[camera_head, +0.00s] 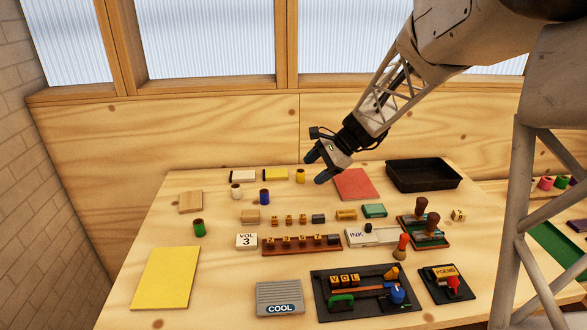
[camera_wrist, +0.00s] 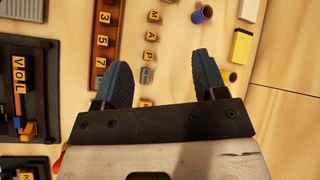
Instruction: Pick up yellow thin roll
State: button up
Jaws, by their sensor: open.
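The yellow thin roll (camera_head: 300,176) stands upright near the back of the table. It also shows in the wrist view (camera_wrist: 229,77), just to the right of the right fingertip. My gripper (camera_head: 317,168) is open and empty above the table, close beside the roll in the head view. In the wrist view its two blue-grey fingers (camera_wrist: 161,80) are spread wide, and the roll lies outside the gap between them.
Blue (camera_head: 264,197), white (camera_head: 236,191) and green (camera_head: 198,228) rolls stand to the left. Boxes with yellow (camera_head: 275,174) and white (camera_head: 243,175) tops lie behind. A red sheet (camera_head: 356,184) and black tray (camera_head: 423,175) are to the right. Letter blocks (camera_head: 288,219) stand in front.

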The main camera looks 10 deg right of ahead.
jog(key=w+d+f+m+t+y, duration=0.1)
jog(key=w+f+m, duration=0.15)
jog(key=w, duration=0.35)
jog(key=w+d+f+m+y, duration=0.1)
jog(key=w+f+m, duration=0.1)
jog(key=w+f, duration=0.3)
jog(key=m+t+y, duration=0.2)
jog(key=m+t, duration=0.1)
jog(key=m, duration=0.2)
send_near(298, 174)
jog(key=w+a+f, duration=0.1)
jog(key=w, duration=0.1)
jog(key=shift+w+a+f, duration=0.35)
jog(key=shift+a+f, duration=0.05)
jog(key=shift+g, duration=0.3)
jog(key=shift+x, duration=1.25)
jog(key=shift+x, duration=2.6)
jog(key=shift+r, duration=0.1)
